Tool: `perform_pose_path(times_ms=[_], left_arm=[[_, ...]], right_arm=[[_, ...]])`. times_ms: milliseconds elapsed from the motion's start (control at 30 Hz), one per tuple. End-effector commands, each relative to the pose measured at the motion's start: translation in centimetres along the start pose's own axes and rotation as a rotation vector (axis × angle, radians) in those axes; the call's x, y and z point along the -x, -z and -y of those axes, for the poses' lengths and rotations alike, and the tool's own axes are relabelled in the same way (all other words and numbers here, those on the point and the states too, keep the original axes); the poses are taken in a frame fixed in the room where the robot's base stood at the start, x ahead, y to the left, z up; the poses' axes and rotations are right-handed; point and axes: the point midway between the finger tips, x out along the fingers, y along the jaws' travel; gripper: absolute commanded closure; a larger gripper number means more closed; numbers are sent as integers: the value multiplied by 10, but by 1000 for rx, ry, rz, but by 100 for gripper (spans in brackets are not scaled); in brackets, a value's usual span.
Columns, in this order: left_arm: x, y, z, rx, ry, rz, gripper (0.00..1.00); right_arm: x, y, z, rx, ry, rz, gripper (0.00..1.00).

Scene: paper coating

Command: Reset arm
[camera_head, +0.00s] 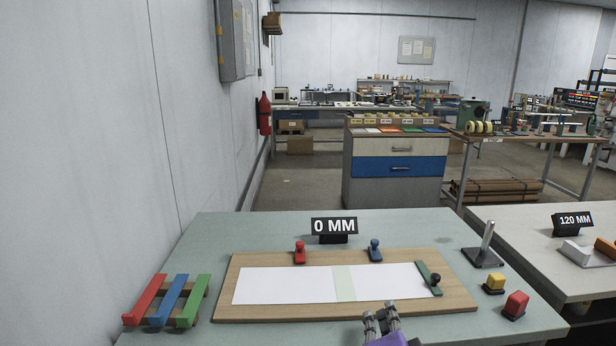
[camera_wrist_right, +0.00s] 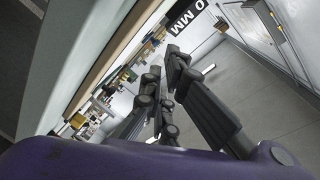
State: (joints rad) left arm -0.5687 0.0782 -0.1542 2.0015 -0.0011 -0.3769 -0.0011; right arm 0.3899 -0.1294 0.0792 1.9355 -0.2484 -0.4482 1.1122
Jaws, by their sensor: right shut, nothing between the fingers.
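My right gripper (camera_head: 381,313) shows at the bottom of the head view, near the front edge of the wooden board (camera_head: 240,301). It is shut with nothing in it. In the right wrist view its dark fingers (camera_wrist_right: 176,62) come together in front of the purple housing. My left gripper is not in view. White paper (camera_head: 290,284) lies on the board, with a pale green strip (camera_head: 344,283) across its middle. A green bar with a dark knob (camera_head: 430,278) rests at the paper's right end. Red (camera_head: 300,253) and blue (camera_head: 375,251) pieces stand at the board's back edge.
A rack with red, blue and green bars (camera_head: 168,301) stands at the table's left. A metal post (camera_head: 485,247), a yellow block (camera_head: 494,285) and a red block (camera_head: 516,305) stand at right. A "0 MM" sign (camera_head: 334,227) is behind the board. Another table (camera_head: 520,228) adjoins at right.

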Motion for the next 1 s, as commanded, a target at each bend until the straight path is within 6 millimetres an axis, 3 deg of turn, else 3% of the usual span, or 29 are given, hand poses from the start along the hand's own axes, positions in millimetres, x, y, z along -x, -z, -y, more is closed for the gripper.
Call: perform_pose_path(times_ms=[167,267,400,600,700,833,1000], left_arm=[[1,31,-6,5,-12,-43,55],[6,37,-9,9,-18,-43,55],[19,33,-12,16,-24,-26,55],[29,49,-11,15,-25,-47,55],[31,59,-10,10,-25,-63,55],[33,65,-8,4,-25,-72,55],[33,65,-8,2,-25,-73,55]], right_arm=[[46,-26,-53,431,-46,106,100],[95,-46,-99,688,-79,209,100],[176,-68,-162,938,-116,367,100],[298,-88,-228,1041,-186,566,100],[342,-92,-248,1032,-228,629,100],[377,-91,-264,1030,-267,672,100],[387,-91,-270,1027,-282,685,100]])
